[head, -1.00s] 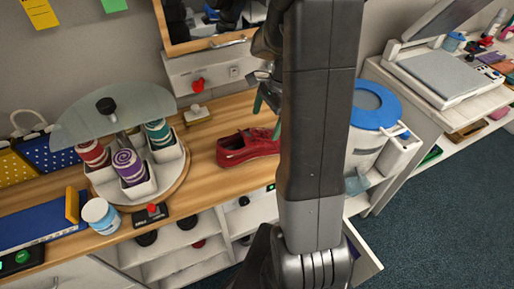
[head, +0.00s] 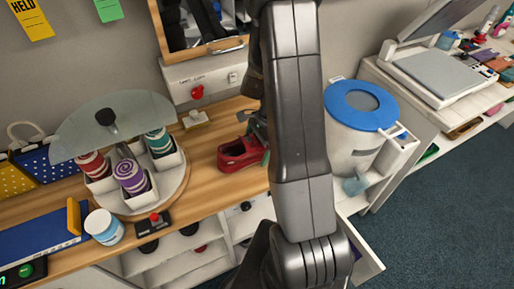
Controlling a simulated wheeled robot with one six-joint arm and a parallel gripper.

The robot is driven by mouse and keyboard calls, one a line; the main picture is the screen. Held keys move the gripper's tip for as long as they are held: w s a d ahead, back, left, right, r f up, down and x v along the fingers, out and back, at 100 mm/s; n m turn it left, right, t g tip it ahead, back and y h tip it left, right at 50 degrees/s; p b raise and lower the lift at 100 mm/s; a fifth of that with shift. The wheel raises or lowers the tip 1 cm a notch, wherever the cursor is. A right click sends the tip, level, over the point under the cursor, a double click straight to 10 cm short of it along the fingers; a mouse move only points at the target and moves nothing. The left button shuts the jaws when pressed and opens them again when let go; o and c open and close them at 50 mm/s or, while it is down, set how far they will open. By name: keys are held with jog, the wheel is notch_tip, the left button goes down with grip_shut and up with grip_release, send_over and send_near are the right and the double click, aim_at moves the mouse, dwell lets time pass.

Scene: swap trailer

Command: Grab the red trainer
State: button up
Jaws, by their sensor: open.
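The red trainer (head: 236,155) lies on the wooden counter (head: 205,178), its toe pointing left, in the middle of the head view. My gripper (head: 261,138) is open at the right end of the trainer, with a greenish finger showing beside the shoe's heel. My arm hides the rest of the gripper and part of the trainer's heel end. I cannot tell whether the fingers touch the shoe.
A round carousel (head: 176,191) with patterned rolls and a translucent shade stands left of the trainer. A switch box (head: 207,82) and mirror are behind. A white bin with a blue lid (head: 345,103) stands to the right. Counter between carousel and trainer is clear.

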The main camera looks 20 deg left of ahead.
jog(key=c, duration=1.2)
